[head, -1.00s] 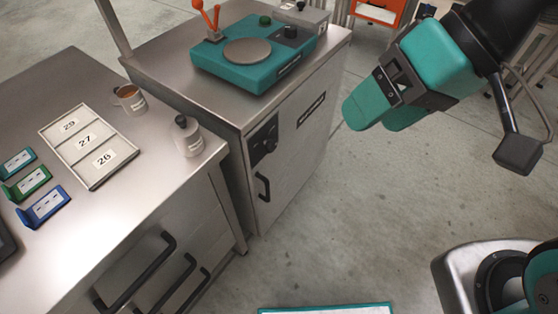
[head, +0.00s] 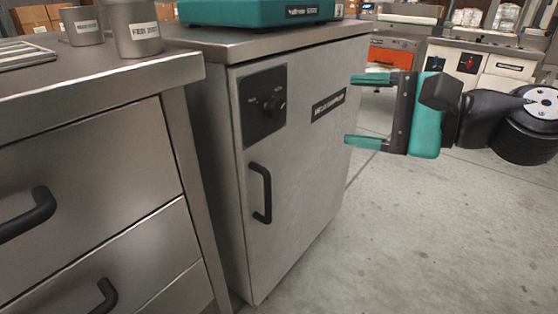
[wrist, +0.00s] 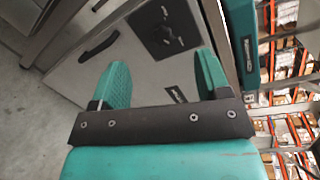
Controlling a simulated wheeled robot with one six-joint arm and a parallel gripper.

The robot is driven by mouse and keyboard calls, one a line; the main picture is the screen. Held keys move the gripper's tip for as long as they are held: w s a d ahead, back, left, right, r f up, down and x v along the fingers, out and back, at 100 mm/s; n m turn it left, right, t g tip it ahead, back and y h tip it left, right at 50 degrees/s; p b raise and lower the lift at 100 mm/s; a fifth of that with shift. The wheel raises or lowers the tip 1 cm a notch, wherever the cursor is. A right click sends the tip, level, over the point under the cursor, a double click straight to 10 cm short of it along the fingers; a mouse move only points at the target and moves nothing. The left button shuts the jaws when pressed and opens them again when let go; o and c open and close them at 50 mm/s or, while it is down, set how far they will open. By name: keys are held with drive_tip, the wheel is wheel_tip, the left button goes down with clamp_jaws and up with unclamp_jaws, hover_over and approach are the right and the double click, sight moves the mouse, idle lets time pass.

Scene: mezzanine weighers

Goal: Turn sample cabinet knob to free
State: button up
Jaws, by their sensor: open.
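The sample cabinet (head: 310,160) is a grey metal cabinet with a black handle (head: 261,193) on its door. Its black knob (head: 273,107) sits on a dark panel at the door's upper left. The lettering beside the knob is too small to read. My gripper (head: 358,110) is open and empty, to the right of the knob and apart from the cabinet, fingers pointing left. In the wrist view the knob (wrist: 166,34) shows beyond and between my two teal fingers (wrist: 163,80), with the handle (wrist: 98,43) to the left.
A steel drawer bench (head: 90,140) with black handles stands left, with metal cups (head: 133,28) on top. A teal weigher (head: 260,10) stands on the cabinet. Other cabinets (head: 480,65) stand at the back right.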

sight(280, 110)
wheel_tip(280, 110, down, 6)
drive_tip(key=w+d+m+t+b, duration=0.2)
drive_tip(key=m+b, duration=0.1)
drive_tip(key=b, duration=0.2)
drive_tip(key=shift+m+t, duration=0.3)
drive_tip(key=shift+m, duration=0.2)
drive_tip(key=p+x, duration=0.2)
drive_tip(key=x, duration=0.3)
drive_tip(key=p+x, duration=0.3)
drive_tip(key=x, duration=0.3)
drive_tip(key=p+x, duration=0.2)
drive_tip(key=x, duration=0.4)
drive_tip(key=shift+w+d+r+p, duration=0.1)
drive_tip(key=shift+w+r+p, duration=0.25)
drive_tip(key=shift+w+r, duration=0.05)
drive_tip(key=c, duration=0.9)
